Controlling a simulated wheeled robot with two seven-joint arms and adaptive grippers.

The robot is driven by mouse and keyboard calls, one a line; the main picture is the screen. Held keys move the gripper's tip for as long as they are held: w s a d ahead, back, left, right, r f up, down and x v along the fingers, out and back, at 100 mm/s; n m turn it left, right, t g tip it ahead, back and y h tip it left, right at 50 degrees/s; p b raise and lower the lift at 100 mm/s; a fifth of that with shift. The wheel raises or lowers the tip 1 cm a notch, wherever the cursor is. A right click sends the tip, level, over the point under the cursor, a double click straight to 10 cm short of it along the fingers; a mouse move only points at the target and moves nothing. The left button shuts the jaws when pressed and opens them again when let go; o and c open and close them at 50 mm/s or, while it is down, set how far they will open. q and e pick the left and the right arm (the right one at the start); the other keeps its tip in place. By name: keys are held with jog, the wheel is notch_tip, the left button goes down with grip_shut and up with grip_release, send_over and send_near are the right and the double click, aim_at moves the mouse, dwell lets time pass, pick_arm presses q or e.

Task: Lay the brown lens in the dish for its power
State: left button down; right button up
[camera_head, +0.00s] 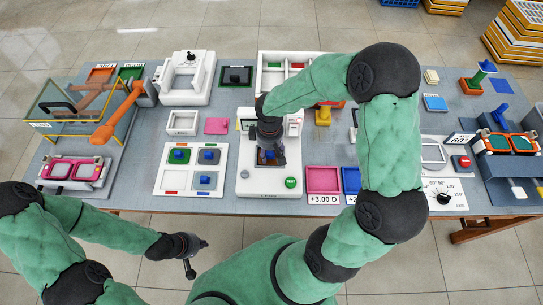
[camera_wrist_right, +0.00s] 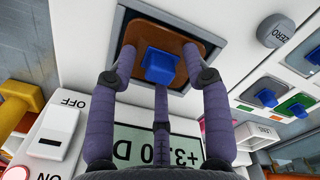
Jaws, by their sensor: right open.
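The brown lens (camera_wrist_right: 143,36) is a brown plate with a blue knob (camera_wrist_right: 160,66). It lies in the square recess of the white measuring device (camera_head: 257,185). My right gripper (camera_head: 268,150) is over it, its fingers spread around the knob with gaps in the wrist view (camera_wrist_right: 162,75). The device's display (camera_wrist_right: 150,150) is partly covered by a finger; "+3" and "0 D" show. A magenta dish labelled +3.00 D (camera_head: 322,180) stands right of the device. A blue dish (camera_head: 351,180) is beside it, its label partly hidden by my arm. My left gripper (camera_head: 191,260) hangs before the table, fingers unclear.
My right arm covers the table right of the dishes. A green round button (camera_head: 291,182) sits on the device's front. An ON/OFF switch (camera_wrist_right: 58,130) shows beside the display.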

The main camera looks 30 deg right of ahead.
grip_shut()
jog(key=shift+r, duration=0.1)
jog(key=shift+r+p, duration=1.6)
jog(key=shift+r, duration=0.35)
